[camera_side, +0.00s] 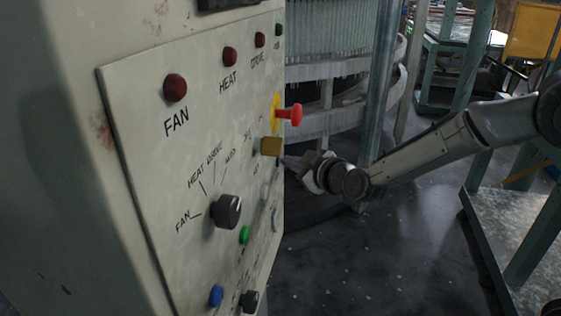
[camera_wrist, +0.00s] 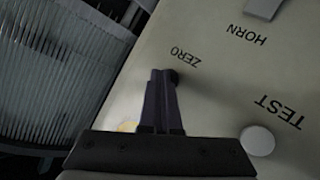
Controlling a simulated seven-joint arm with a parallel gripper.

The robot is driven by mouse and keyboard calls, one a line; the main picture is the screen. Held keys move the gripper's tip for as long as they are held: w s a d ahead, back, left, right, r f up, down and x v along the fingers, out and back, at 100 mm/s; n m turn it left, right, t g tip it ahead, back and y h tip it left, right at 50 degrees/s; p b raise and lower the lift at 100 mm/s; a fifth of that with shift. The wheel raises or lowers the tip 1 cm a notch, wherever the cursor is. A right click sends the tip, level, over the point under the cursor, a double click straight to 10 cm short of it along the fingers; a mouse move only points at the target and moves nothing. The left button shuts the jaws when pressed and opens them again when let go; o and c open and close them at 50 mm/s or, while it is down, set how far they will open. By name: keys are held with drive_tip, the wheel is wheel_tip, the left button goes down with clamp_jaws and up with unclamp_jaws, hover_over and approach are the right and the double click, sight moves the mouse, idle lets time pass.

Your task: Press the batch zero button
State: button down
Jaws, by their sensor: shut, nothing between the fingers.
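A pale control panel (camera_side: 155,150) faces my gripper. In the wrist view, the word ZERO (camera_wrist: 187,60) is printed on the panel (camera_wrist: 215,85). A small dark button (camera_wrist: 176,76) shows beside that word, partly hidden by my fingertips. My gripper (camera_wrist: 163,74) is shut and empty, its dark fingers pointing at the panel right at this button. I cannot tell whether the tips touch it. In the side view, my gripper (camera_side: 284,160) reaches the panel's far right edge, below a yellow square part (camera_side: 270,146). The zero button cannot be made out there.
A red mushroom knob (camera_side: 290,115) sticks out just above my gripper. The panel also carries a black rotary knob (camera_side: 227,211), a green button (camera_side: 244,235) and a blue button (camera_side: 216,296). In the wrist view, a white round button (camera_wrist: 257,140) sits by TEST.

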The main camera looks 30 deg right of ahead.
drive_tip(key=shift+s, duration=0.1)
idle(0.3)
drive_tip(key=shift+s+d, duration=0.45)
drive_tip(key=shift+d, duration=0.1)
drive_tip(key=shift+s+d, duration=1.75)
drive_tip(key=shift+s, duration=0.05)
